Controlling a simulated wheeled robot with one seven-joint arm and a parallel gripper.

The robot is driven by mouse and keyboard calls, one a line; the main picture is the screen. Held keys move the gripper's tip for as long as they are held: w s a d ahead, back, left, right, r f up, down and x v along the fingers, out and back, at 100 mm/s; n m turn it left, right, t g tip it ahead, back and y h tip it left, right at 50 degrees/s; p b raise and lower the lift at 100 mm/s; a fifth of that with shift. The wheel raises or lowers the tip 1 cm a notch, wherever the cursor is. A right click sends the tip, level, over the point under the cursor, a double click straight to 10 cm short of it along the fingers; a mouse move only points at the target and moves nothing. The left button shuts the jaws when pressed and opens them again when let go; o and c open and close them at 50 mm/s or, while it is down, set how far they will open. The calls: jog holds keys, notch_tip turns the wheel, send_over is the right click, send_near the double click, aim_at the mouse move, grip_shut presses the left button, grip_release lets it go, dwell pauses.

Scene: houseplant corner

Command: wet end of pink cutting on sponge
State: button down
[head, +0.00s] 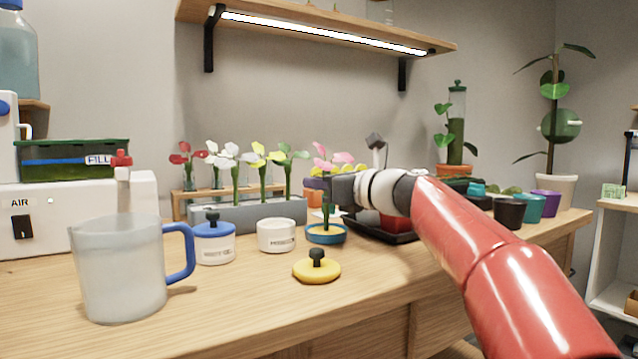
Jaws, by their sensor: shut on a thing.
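The stem's lower end is over the sponge (325,228), which lies in a round blue dish (326,238) on the bench. The end looks to be at or very near the sponge; I cannot tell whether it touches. My fingertips are small and dark in this view and partly hide the stem.
A yellow lid (316,270) with a black knob lies in front of the dish. A white jar (276,236) and a blue-lidded jar (214,244) stand left. A grey rack (262,215) of cuttings is behind, a large mug (120,270) at front left. Dark pots (509,213) stand right.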

notch_tip(320, 180, up, 7)
jog(key=p, duration=0.7)
dwell(0.5)
